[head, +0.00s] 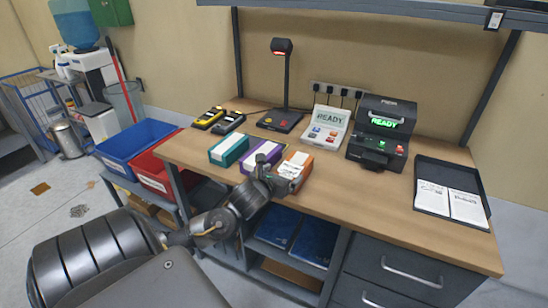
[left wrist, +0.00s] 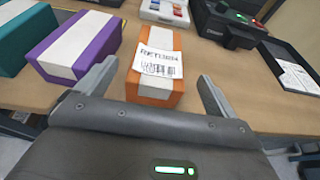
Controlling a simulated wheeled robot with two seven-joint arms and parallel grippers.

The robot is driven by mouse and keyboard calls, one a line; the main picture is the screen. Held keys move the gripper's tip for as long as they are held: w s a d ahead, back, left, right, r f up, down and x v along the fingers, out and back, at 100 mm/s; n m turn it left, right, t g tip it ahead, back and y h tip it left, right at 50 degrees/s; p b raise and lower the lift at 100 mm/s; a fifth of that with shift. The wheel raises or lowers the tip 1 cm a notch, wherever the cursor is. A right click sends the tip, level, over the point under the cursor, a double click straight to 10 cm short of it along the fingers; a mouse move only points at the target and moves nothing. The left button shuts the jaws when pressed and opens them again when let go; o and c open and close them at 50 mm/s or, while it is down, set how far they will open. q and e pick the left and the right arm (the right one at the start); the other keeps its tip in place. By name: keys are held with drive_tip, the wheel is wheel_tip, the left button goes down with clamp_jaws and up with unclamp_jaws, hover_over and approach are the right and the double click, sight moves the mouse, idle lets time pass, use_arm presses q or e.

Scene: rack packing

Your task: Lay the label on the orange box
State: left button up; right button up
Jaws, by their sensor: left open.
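The orange box (left wrist: 152,98) stands on the workbench, with a white band along its top; it also shows in the head view (head: 305,160). A white label (left wrist: 161,64) printed "RETURN" with a barcode lies on top of the box, slightly askew. In the left wrist view my left gripper (left wrist: 152,88) is open, with one finger on each side of the orange box's near end, and nothing is held between them. In the head view my left gripper (head: 278,180) is at the box's near side, partly covering it. My right gripper is not in view.
A purple box (head: 264,154) and a teal box (head: 229,149) stand left of the orange box. A label printer (head: 378,132) and a console (head: 326,127) read "READY" behind. A black tray (head: 436,172) with papers is right. Blue (head: 125,150) and red (head: 150,175) bins stand left.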

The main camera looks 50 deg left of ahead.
use_arm(q)
drive_tip(key=b+v, duration=0.1)
drive_tip(key=v, duration=0.7)
drive_tip(key=shift+b, duration=0.3)
drive_tip(key=shift+w, duration=0.1)
